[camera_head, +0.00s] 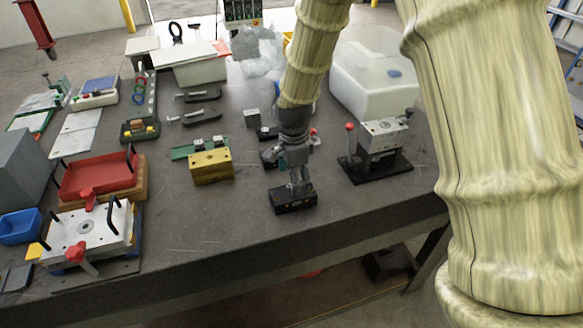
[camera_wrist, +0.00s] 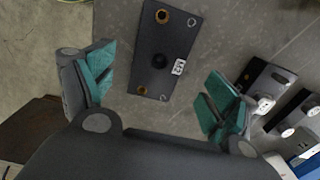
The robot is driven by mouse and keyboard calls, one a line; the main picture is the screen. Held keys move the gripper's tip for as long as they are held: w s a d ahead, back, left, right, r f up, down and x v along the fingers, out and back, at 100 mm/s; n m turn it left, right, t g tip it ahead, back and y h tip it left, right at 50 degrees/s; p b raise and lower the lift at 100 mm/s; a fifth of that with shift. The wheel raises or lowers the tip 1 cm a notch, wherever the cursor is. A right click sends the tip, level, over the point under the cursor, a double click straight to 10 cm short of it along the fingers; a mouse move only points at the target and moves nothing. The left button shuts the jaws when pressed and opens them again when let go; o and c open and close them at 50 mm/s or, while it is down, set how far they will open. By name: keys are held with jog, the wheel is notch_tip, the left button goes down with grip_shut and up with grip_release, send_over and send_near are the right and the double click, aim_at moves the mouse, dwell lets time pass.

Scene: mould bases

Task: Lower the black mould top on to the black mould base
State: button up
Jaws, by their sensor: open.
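A black mould block (camera_head: 293,202) sits near the table's front edge. In the wrist view its top is a black plate (camera_wrist: 158,40) with bronze rings, a dark central knob and a white label. I cannot tell whether this is the top alone or a top on a base. My gripper (camera_head: 300,186) points down just above it. Its teal-padded fingers stand apart on either side of the plate, with nothing clasped between them (camera_wrist: 158,82). Behind it is a black block (camera_head: 269,157), partly hidden by my gripper; the wrist view shows a black block with silver posts (camera_wrist: 266,84).
A gold block (camera_head: 211,168) with a green plate stands left, and a grey fixture with red knobs (camera_head: 384,137) right. A red tray (camera_head: 98,175) and a white plate with black handles (camera_head: 86,230) are far left. Bare table (camera_head: 235,220) lies left of the black block.

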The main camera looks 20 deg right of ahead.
jog(key=shift+s+a+f+p, duration=0.1)
jog(key=shift+f+p, duration=0.75)
jog(key=shift+f, duration=2.45)
jog(key=c, duration=1.8)
jog(key=shift+r, duration=0.1)
jog(key=shift+r, duration=0.2)
jog(key=shift+r+p, duration=0.45)
jog(key=shift+p, duration=0.15)
jog(key=shift+r+p, duration=0.6)
jog(key=shift+r, duration=0.2)
